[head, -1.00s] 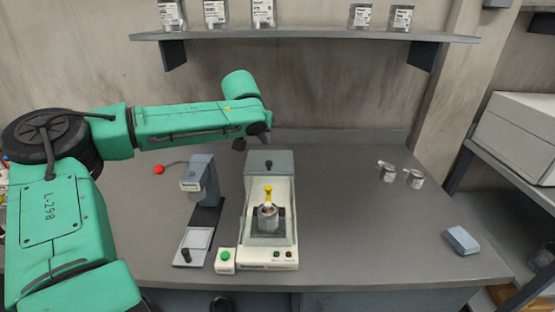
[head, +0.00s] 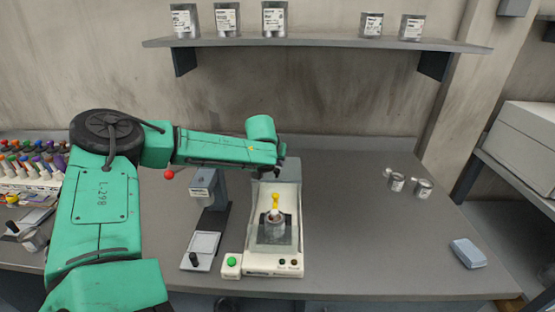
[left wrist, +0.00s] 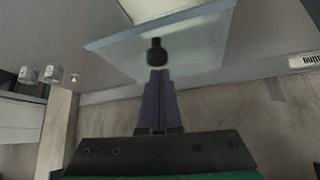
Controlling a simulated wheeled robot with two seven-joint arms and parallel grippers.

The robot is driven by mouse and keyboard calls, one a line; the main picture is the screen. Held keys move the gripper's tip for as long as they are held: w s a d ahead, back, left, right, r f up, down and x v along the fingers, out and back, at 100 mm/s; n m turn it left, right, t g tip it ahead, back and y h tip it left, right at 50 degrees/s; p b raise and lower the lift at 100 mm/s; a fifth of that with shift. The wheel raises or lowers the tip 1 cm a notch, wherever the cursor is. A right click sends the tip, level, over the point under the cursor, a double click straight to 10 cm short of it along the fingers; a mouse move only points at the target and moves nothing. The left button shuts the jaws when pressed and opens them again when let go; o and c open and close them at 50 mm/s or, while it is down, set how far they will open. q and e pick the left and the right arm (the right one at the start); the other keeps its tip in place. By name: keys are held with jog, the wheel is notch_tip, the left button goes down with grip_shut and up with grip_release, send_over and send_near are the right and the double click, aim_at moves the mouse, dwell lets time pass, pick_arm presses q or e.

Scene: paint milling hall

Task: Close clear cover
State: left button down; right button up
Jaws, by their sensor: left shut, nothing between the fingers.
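The clear cover stands raised at the back of the white machine (head: 262,262). In the left wrist view it is a pale see-through panel (left wrist: 200,45) with a black knob (left wrist: 156,52). My left gripper (left wrist: 158,74) has its purple fingers shut, with nothing between them. Their tips appear right at the knob; I cannot tell whether they touch. In the head view my left gripper (head: 264,172) is at the cover's upper left, and my wrist hides part of it. A metal can (head: 274,217) with a yellow top sits in the machine. My right gripper is out of view.
A grey stand device (head: 203,183) and a green button box (head: 231,264) are left of the machine. A shelf (head: 320,44) with tins hangs behind.

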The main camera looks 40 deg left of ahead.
pick_arm(q)
jog(key=shift+s+d+r, duration=0.1)
jog(key=shift+s+d, duration=0.05)
jog(key=shift+s, duration=0.25)
jog(key=shift+w+f, duration=0.15)
jog(key=shift+f, duration=0.05)
jog(key=shift+w, duration=0.1)
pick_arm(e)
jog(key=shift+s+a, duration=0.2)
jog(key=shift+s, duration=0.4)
